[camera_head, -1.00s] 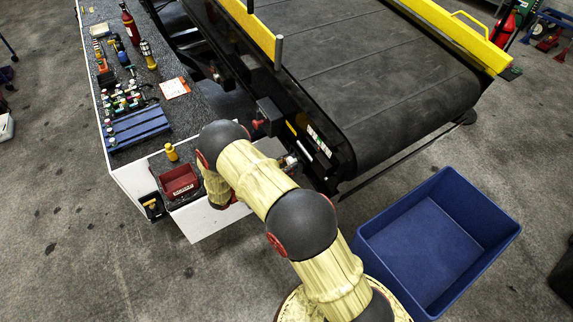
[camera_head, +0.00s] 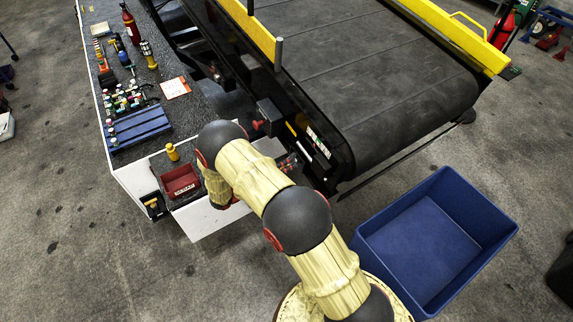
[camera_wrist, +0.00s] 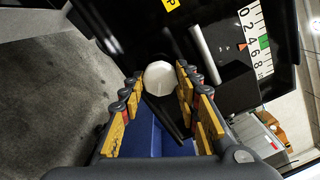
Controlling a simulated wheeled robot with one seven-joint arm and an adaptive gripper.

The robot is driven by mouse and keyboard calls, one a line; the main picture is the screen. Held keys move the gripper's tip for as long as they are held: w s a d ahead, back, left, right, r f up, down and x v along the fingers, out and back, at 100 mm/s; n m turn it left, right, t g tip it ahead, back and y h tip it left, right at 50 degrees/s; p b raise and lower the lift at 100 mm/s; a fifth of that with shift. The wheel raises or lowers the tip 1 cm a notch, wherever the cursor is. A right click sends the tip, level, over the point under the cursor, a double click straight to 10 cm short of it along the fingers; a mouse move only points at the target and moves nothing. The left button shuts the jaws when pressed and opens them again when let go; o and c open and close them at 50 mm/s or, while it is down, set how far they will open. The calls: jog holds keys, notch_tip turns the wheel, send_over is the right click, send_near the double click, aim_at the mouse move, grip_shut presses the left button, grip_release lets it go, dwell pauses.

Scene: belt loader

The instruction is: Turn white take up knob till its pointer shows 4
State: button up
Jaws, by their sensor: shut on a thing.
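The white take-up knob (camera_wrist: 160,78) sits between the fingers of my gripper (camera_wrist: 158,95) in the wrist view. The fingers, with yellow pads, are shut on it from both sides. A white scale (camera_wrist: 256,38) marked 0 to 8 is at the upper right, with a green band. A small orange pointer (camera_wrist: 242,46) stands beside the scale's middle, around 4 to 6; I cannot read it exactly. In the head view my arm partly hides the gripper, and I cannot make out the knob.
The black conveyor belt (camera_head: 400,75) with yellow rails fills the upper right. A blue bin (camera_head: 435,240) stands on the floor at right. At left, a bench (camera_head: 205,95) holds bottles, a red parts bin (camera_head: 180,182) and a blue tray (camera_head: 140,127). A red button (camera_head: 257,125) is near my arm.

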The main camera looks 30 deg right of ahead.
jog(key=shift+w+n, duration=0.1)
jog(key=shift+n, duration=0.6)
jog(key=o, duration=1.2)
jog(key=shift+c, duration=0.2)
jog(key=a, duration=1.2)
jog(key=shift+s, duration=0.2)
